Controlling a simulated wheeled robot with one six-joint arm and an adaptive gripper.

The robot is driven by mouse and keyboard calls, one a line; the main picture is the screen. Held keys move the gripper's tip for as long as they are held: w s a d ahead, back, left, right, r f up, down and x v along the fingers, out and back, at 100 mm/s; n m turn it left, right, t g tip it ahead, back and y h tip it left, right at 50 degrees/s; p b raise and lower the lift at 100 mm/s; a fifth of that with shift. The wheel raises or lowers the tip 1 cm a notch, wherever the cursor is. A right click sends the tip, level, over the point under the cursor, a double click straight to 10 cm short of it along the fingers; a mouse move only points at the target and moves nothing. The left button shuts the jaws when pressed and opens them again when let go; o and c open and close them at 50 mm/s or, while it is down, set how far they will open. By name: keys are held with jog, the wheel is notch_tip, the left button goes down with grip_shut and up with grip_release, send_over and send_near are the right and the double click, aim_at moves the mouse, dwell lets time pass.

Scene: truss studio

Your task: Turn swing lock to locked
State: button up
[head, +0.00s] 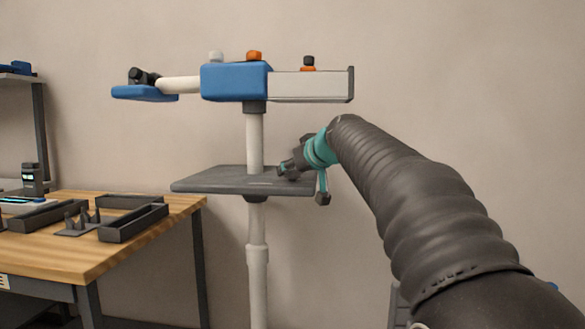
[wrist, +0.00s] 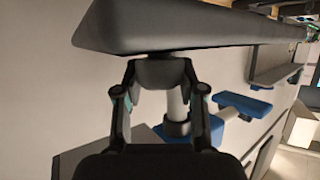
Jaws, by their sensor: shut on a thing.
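A stand with a white post (head: 255,142) carries a blue housing (head: 235,82), a swing arm (head: 178,85) reaching left to a blue pad, and a white box arm reaching right. A grey shelf (head: 215,181) sits midway down the post. My gripper (head: 286,171) is at the shelf's right part. In the wrist view my gripper (wrist: 161,85) is shut on a dark rounded piece (wrist: 160,72), close against a dark slab (wrist: 190,25). No part is clearly marked as the swing lock, and I cannot read a locked position. My own fingers partly hide the held piece.
Orange (head: 254,56), white (head: 216,57) and black-orange (head: 308,63) knobs stand on the stand's top. A wooden workbench (head: 80,268) with dark trays (head: 135,222) is at the left. The wall behind is bare.

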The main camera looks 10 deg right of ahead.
jog(key=shift+a+m+t+h+p, duration=0.1)
jog(key=shift+m+t+h+p, duration=0.2)
jog(key=shift+m+h+p, duration=1.35)
jog(key=shift+w+f+m+g+h+b, duration=0.1)
jog(key=shift+m+g+h+b, duration=0.25)
jog(key=shift+m+h+b, duration=1)
jog(key=shift+f+m+g+h+b, duration=0.1)
jog(key=shift+m+g+h+b, duration=0.45)
jog(key=shift+m+h, duration=1.2)
jog(key=m+g+h, duration=0.1)
jog(key=h, duration=0.2)
jog(key=shift+r+m, duration=0.2)
jog(key=shift+m, duration=0.15)
jog(key=shift+m+g+h+p, duration=0.75)
jog(key=shift+m+g+h, duration=0.3)
jog(key=shift+m+g, duration=0.25)
jog(key=shift+f, duration=0.1)
jog(key=o, duration=1.2)
jog(key=shift+c, duration=0.2)
